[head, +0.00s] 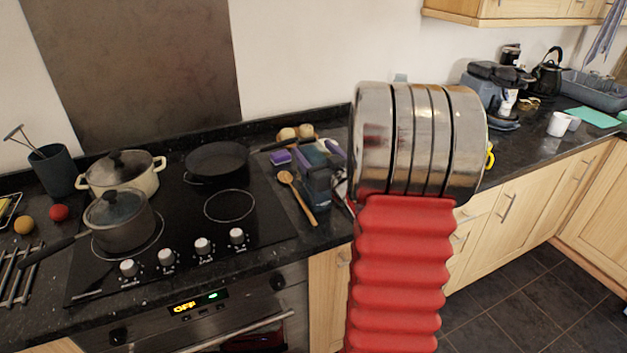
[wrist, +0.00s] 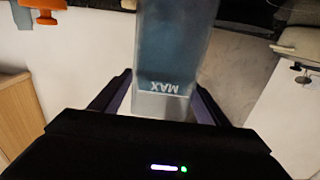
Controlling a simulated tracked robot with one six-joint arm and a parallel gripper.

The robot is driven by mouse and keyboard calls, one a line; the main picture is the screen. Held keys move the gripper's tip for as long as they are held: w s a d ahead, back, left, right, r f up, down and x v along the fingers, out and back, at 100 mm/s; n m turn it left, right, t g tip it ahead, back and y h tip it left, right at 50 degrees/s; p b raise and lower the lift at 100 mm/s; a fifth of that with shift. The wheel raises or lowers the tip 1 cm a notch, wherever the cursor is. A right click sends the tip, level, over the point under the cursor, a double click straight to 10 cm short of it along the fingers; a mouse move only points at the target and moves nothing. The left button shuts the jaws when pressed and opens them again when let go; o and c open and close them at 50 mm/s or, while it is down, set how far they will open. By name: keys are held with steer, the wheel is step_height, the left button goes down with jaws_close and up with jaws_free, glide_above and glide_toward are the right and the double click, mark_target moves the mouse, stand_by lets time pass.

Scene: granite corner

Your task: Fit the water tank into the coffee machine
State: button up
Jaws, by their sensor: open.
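The water tank (wrist: 172,50) is a translucent blue-grey container with an upside-down "MAX" mark, in the upper middle of the wrist view. My gripper (wrist: 162,85) is open, with one dark purple finger on each side of the tank's near end. I cannot tell whether either finger touches it. In the head view my gripper is hidden behind my arm, and I cannot pick out the tank for sure. The coffee machine appears to be the grey-blue appliance (head: 490,92) on the far right counter in the head view.
The black hob (head: 185,240) on the left holds lidded pots (head: 120,220) and a frying pan (head: 217,160). A wooden spoon (head: 300,198) lies beside it. A white mug (head: 558,124), a black kettle (head: 546,76) and a dish rack (head: 592,92) stand on the right.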

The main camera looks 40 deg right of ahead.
steer(key=shift+w, duration=0.25)
steer(key=shift+c, duration=0.6)
jaws_close()
stand_by(0.4)
steer(key=shift+r, duration=0.1)
